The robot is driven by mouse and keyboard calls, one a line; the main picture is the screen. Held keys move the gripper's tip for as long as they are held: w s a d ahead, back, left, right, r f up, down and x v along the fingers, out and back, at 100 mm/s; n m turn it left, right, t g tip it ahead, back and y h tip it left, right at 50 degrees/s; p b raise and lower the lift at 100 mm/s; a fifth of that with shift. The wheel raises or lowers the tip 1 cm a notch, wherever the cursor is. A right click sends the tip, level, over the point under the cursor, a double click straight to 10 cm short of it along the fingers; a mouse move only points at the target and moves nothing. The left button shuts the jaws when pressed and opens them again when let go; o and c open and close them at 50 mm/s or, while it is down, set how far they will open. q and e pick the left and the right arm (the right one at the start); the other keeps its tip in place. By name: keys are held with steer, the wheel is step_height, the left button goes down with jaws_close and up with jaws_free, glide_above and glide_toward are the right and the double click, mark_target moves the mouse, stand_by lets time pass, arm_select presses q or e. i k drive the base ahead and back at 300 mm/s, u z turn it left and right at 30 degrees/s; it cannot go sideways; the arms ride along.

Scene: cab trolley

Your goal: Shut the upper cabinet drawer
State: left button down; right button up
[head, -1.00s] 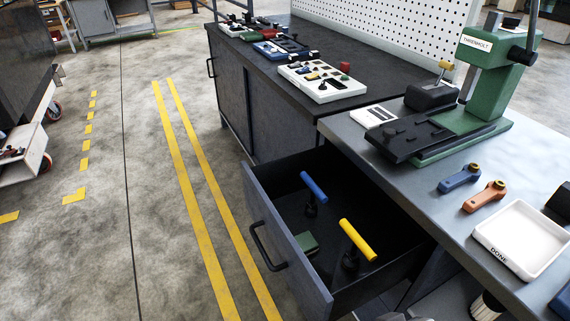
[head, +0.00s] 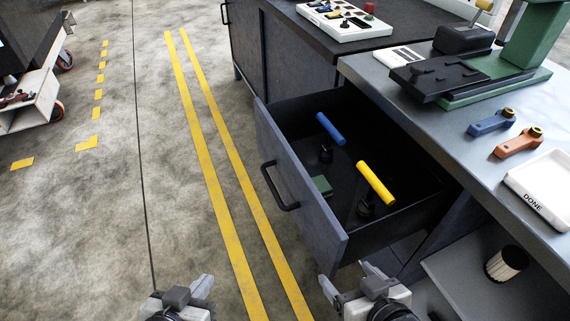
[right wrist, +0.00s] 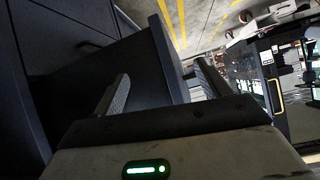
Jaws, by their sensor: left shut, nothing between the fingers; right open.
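The upper cabinet drawer (head: 300,185) is pulled well out from the workbench in the head view. Its grey front carries a black bar handle (head: 277,187). Inside lie a blue-handled tool (head: 330,128), a yellow-handled tool (head: 375,183) and a small green block (head: 321,186). My right gripper (head: 348,279) is open and empty, just below the near corner of the drawer front in the picture. In the right wrist view dark drawer panels (right wrist: 165,55) show beyond its spread fingers; contact cannot be told. My left gripper (head: 204,286) is shut and empty over the floor, left of the drawer.
The benchtop (head: 440,128) holds a green press (head: 535,45), a blue lever (head: 491,121), an orange lever (head: 518,143) and a white DONE tray (head: 545,185). A cylindrical filter (head: 506,264) stands on a lower shelf (head: 455,275). Floor left of the drawer is clear around yellow lines (head: 205,165).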

mark_target(290, 137)
steer(key=k, duration=1)
steer(key=u, duration=1.45)
steer(key=i, duration=1.3)
steer(key=z, duration=2.4)
steer(key=i, duration=0.5)
steer(key=z, duration=0.1)
